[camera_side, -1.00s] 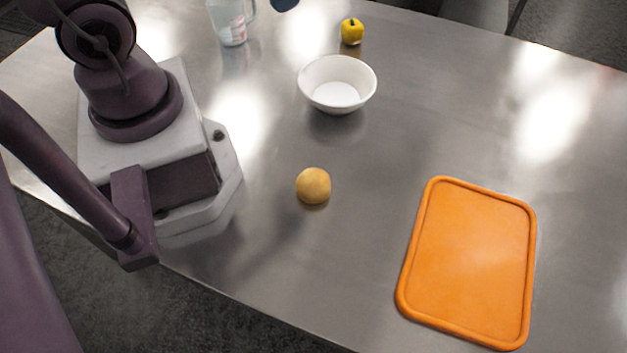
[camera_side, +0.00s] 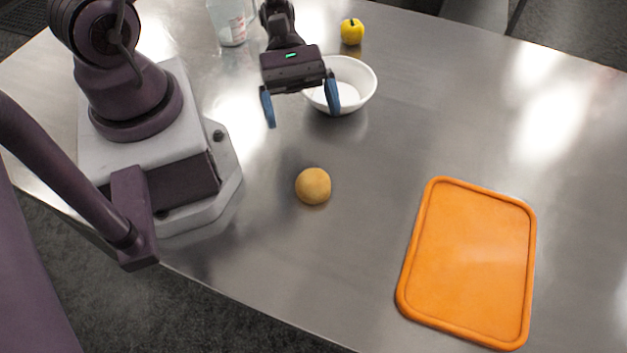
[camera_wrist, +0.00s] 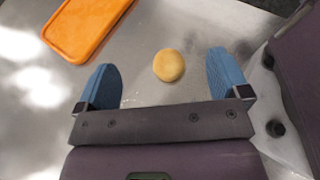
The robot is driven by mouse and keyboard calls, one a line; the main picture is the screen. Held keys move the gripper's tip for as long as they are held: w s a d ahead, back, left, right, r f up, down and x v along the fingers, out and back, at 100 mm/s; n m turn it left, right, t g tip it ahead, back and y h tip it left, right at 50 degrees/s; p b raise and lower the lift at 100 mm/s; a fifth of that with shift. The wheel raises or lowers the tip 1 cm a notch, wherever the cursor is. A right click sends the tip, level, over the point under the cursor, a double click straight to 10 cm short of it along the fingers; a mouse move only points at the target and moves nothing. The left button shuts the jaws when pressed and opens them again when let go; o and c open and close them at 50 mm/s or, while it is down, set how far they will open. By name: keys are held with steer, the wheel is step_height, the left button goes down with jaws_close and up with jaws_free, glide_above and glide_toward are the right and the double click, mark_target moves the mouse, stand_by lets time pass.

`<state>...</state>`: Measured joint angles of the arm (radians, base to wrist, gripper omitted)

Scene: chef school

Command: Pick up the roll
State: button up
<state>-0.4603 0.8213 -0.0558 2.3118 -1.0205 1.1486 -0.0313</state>
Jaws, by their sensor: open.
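The roll (camera_side: 313,186) is a small round golden-tan bun on the metal table, in the middle of the side view. In the wrist view the roll (camera_wrist: 169,65) lies ahead of my fingers, between them from left to right. My gripper (camera_side: 301,104) has two blue fingers spread wide with nothing between them. It hangs above the table, beyond the roll in the side view and in front of the white bowl. The wrist view shows both blue fingers of my gripper (camera_wrist: 164,75) apart and not touching the roll.
A white bowl (camera_side: 361,77) stands partly hidden behind my gripper. A yellow fruit or pepper (camera_side: 352,32) and a clear jug (camera_side: 228,24) are at the back. The table around the roll is clear.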

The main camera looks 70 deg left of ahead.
glide_toward(311, 170)
steer(key=x, duration=0.4)
steer(key=shift+d+f, duration=0.1)
steer(key=shift+f, duration=0.05)
steer(key=shift+s+d+f, duration=0.1)
steer(key=shift+d+f, duration=0.15)
steer(key=shift+d, duration=0.3)
steer(key=shift+x, duration=3.15)
steer(key=c, duration=1)
